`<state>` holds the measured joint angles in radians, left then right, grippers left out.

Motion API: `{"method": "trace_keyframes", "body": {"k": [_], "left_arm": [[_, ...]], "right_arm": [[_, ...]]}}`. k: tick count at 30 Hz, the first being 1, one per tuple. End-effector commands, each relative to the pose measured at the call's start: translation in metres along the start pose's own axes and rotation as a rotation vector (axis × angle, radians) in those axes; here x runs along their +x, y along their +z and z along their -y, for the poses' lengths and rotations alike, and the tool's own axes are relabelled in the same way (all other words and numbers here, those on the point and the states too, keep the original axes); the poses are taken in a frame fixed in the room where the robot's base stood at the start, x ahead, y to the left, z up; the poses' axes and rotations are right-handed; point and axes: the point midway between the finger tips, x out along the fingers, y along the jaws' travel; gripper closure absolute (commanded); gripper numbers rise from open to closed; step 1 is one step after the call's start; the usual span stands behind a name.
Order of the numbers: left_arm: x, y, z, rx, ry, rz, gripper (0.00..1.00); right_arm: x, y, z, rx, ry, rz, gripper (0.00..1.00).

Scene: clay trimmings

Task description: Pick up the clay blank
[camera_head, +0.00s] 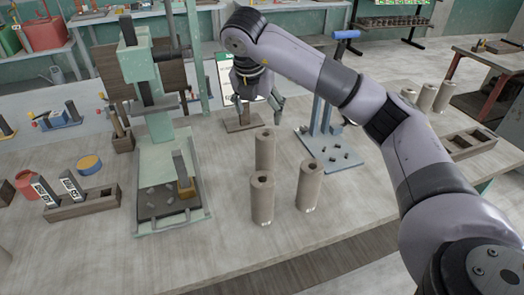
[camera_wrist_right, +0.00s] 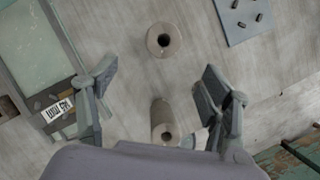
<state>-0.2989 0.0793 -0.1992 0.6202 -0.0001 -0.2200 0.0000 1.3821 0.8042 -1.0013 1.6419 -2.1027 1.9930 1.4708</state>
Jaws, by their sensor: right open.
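Three tan clay blanks, upright hollow cylinders, stand on the workbench in the head view: a rear one (camera_head: 265,152), a front left one (camera_head: 262,200) and a right one (camera_head: 309,187). My right gripper (camera_head: 260,110) is open and empty, behind and above the rear blank. In the right wrist view the open fingers (camera_wrist_right: 158,90) spread to either side. One blank (camera_wrist_right: 165,122) shows low between them, and another blank (camera_wrist_right: 164,40) stands beyond the fingertips. I cannot tell which blanks these are. My left gripper is out of view.
A green press (camera_head: 150,140) with bits of clay on its base stands to the left. A blue stand (camera_head: 335,155) with scraps on its plate is to the right. More cylinders (camera_head: 427,97) stand at the far right. The bench front (camera_head: 230,245) is clear.

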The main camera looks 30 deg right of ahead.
Motion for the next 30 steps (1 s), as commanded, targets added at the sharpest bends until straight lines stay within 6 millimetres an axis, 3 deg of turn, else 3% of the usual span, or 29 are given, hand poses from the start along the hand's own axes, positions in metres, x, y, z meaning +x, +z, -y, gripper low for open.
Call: {"method": "trace_keyframes", "body": {"k": [6, 18, 26, 30], "left_arm": [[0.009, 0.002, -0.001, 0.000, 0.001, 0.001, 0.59], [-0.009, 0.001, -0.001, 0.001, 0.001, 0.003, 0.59], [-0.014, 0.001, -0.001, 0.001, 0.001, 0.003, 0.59], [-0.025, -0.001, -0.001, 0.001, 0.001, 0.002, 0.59]], "right_arm": [[0.029, 0.002, 0.006, 0.017, -0.025, 0.007, 0.27], [0.105, 0.005, 0.007, 0.016, -0.022, 0.010, 0.27], [0.124, 0.005, 0.007, 0.014, -0.019, 0.009, 0.27], [0.143, 0.002, 0.006, 0.013, -0.022, 0.008, 0.27]]}}
